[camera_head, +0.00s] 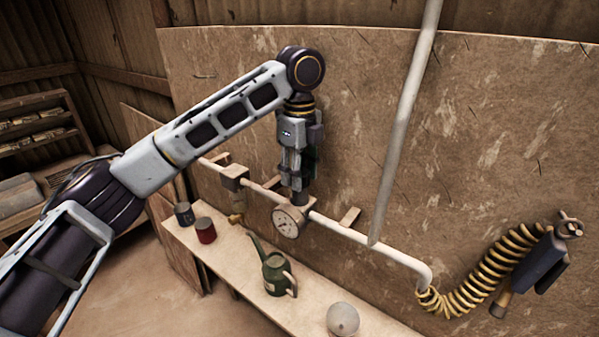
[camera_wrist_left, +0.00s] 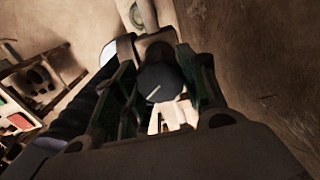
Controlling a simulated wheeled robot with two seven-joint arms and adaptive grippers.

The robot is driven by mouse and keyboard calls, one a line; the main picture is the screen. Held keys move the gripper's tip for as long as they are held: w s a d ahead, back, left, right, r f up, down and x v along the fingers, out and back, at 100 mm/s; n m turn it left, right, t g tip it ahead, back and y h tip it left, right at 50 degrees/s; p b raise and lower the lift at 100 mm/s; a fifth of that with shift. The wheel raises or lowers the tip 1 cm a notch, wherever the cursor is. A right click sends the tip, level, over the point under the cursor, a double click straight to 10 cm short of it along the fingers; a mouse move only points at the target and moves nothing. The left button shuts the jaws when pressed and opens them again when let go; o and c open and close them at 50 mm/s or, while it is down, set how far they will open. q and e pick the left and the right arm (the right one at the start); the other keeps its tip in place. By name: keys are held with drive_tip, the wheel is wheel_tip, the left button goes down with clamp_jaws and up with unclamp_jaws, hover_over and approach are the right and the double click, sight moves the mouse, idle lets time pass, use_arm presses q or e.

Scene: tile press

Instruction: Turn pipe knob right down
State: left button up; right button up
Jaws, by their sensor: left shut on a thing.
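A white pipe (camera_head: 345,230) runs along the wooden wall, sloping down to the right. My left gripper (camera_head: 298,195) points down onto the pipe just above a round dial gauge (camera_head: 288,222). In the left wrist view, a dark round knob (camera_wrist_left: 160,88) with a pale line on its face sits between the fingers of my left gripper (camera_wrist_left: 160,100). The fingers are shut on the knob. In the head view the knob is mostly hidden by the fingers. My right gripper is in neither view.
A shelf below the pipe holds a green watering can (camera_head: 277,274), a red can (camera_head: 205,230), a dark can (camera_head: 184,213) and a pale round object (camera_head: 343,319). A coiled yellow hose (camera_head: 480,275) hangs at right. A white vertical pipe (camera_head: 405,125) stands right of my arm.

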use_arm(q)
drive_tip(key=shift+c, duration=0.7)
